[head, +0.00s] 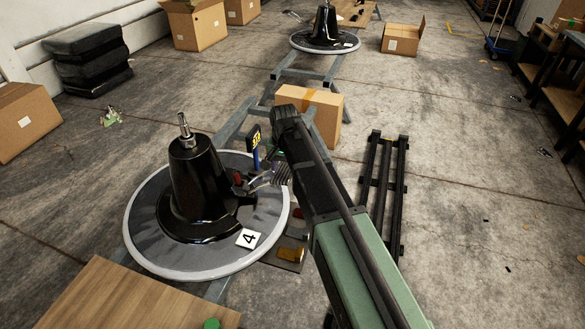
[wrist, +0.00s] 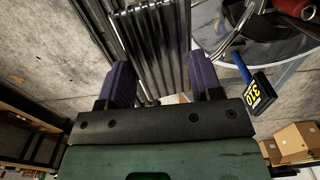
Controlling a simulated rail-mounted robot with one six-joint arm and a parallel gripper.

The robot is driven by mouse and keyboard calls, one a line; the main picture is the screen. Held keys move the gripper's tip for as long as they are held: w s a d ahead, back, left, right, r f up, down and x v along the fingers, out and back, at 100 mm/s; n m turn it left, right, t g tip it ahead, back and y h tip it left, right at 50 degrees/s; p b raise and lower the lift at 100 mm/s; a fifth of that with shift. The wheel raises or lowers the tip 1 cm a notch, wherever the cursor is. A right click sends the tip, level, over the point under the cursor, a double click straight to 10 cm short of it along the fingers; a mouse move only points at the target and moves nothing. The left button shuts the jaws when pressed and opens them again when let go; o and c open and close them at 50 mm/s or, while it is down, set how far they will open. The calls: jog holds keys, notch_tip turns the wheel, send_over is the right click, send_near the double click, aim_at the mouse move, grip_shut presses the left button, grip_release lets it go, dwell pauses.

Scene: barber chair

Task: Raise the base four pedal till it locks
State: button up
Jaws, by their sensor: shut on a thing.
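Base four is a round grey disc with a pale rim (head: 140,245), a glossy black cone (head: 198,180) and a white "4" card (head: 248,238). Its pedal (head: 281,175) is a ribbed metal plate on the right side of the base, partly hidden by my arm. In the wrist view the ribbed pedal (wrist: 151,45) lies between the purple fingers. My gripper (wrist: 163,80) is shut on it, and the fingertips sit along its two sides. In the head view the gripper is mostly hidden behind my arm.
A blue post with a black and yellow tag (head: 254,138) stands close beside the pedal; the tag also shows in the wrist view (wrist: 262,92). A cardboard box (head: 312,112) stands behind. A dark frame (head: 384,190) lies to the right. A wooden board (head: 130,300) is in front.

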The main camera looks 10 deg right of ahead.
jog(key=shift+w+a+r+p, duration=0.2)
jog(key=shift+w+a+r, duration=0.1)
jog(key=shift+r, duration=0.3)
jog(key=shift+w+a+r+p, duration=0.15)
jog(key=shift+a+r, duration=0.15)
jog(key=shift+r, duration=0.25)
jog(key=shift+c, duration=1.3)
jog(key=shift+a, duration=0.15)
grip_shut()
jog(key=shift+o, duration=0.5)
grip_release()
jog(key=shift+w+a+f, duration=0.1)
jog(key=shift+a+f, duration=0.05)
jog(key=shift+f, duration=0.05)
jog(key=o, duration=1.1)
jog(key=shift+w+a+f, duration=0.1)
jog(key=shift+a+f, duration=0.05)
jog(key=shift+a, duration=0.05)
jog(key=shift+o, duration=1)
jog(key=shift+w+a+f, duration=0.1)
jog(key=shift+a+f, duration=0.05)
jog(key=shift+o, duration=1.1)
jog(key=shift+d, duration=0.25)
